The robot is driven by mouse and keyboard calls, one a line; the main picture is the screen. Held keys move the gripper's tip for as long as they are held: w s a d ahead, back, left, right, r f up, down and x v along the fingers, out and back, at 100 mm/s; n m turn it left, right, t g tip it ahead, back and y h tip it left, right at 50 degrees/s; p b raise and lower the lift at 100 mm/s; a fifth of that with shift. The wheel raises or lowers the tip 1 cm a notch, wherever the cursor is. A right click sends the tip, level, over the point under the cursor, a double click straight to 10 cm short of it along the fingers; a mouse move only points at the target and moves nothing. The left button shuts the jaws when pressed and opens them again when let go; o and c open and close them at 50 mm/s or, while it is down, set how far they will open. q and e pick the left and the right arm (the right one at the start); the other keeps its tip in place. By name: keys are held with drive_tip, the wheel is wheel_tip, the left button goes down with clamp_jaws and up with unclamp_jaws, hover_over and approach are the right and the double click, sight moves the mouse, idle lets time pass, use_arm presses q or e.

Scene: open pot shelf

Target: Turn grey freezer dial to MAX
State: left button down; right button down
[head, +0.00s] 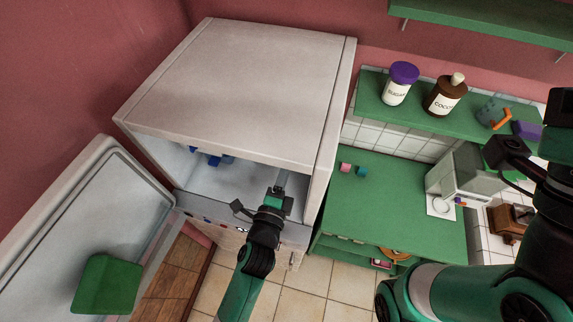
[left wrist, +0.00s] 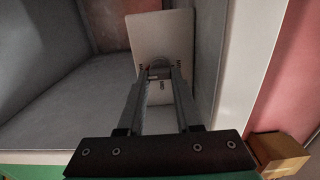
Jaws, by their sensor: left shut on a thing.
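The grey freezer dial (left wrist: 160,72) sits on a pale plate (left wrist: 162,38) with small dark marks, on the inner wall of the open freezer. In the left wrist view my left gripper (left wrist: 160,80) has its two long fingers on either side of the dial, shut on it. The marks are too small to read, so I cannot tell the dial's setting. In the head view my left gripper (head: 281,182) reaches into the freezer (head: 250,90) at its right inner side, and the dial is hidden. My right arm stands at the right, and its fingers cannot be made out.
The freezer door (head: 85,220) hangs open at the left, with a green item on it. Blue items (head: 210,156) lie deep inside. A green counter (head: 400,200) and a shelf with a sugar jar (head: 400,84) and a cocoa jar (head: 445,95) are at the right.

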use_arm(q)
drive_tip(key=c, duration=0.6)
unclamp_jaws()
drive_tip(key=v, duration=1.1)
drive_tip(key=shift+s+a, duration=0.1)
drive_tip(key=shift+s, duration=0.2)
